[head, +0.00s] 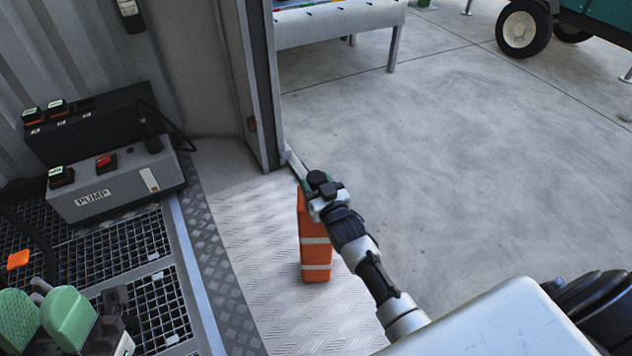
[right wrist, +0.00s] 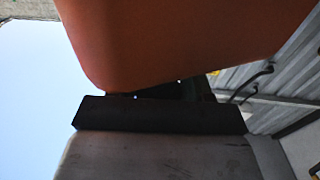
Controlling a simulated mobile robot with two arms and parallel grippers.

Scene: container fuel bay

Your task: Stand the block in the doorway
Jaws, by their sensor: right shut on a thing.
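The block (head: 315,255) is tall, orange and banded with white stripes. It is upright over the bright tread plate in the doorway (head: 262,90), just right of the door frame's foot. I cannot tell whether its base touches the plate. My right gripper (head: 306,180) is shut on its upper end and hides part of it. In the right wrist view the block's orange face (right wrist: 185,40) fills the top, close to the dark jaw. My left gripper (head: 43,318) shows at the lower left, its two green fingers apart with nothing seen between them.
A grey pump box (head: 115,180) stands on the grating (head: 130,240) at the left. A white-framed table (head: 340,25) stands outside past the frame. A wheeled green unit (head: 590,12) is at the far right. The concrete floor (head: 460,150) between is clear.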

